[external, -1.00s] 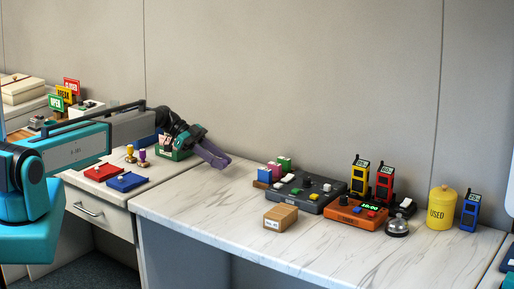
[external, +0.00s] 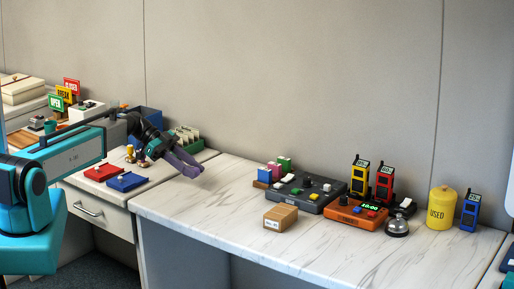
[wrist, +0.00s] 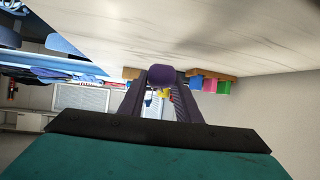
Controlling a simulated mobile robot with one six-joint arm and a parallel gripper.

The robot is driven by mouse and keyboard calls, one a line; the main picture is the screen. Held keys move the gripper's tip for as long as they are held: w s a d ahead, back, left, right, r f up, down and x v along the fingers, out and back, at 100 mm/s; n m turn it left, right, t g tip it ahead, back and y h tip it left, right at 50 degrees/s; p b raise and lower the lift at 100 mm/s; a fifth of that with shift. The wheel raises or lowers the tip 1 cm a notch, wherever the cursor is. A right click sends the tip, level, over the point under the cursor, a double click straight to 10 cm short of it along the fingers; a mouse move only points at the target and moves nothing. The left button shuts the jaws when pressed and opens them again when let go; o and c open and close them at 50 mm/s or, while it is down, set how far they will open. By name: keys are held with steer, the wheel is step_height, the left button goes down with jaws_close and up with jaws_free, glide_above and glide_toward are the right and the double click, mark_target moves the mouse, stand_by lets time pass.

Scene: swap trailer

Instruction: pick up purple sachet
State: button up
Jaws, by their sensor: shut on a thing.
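My gripper (external: 197,169) is low over the seam between the drawer cabinet and the marble-look table, its long fingers pointing down to the right. In the wrist view, my gripper (wrist: 161,84) is shut on a rounded, dark purple thing (wrist: 161,74), which appears to be the purple sachet, at the fingertips. In the external view the sachet cannot be told apart from the purplish fingers.
A green compartment box (external: 187,135) stands behind my gripper. Red (external: 103,173) and blue (external: 127,181) trays lie left of it. A cardboard box (external: 281,217), a dark button panel (external: 306,193) and an orange device (external: 356,212) stand right. The table's left part is clear.

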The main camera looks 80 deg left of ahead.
steer(key=shift+s+d+r, duration=0.1)
steer(key=shift+s+d, duration=0.5)
steer(key=shift+s, duration=0.15)
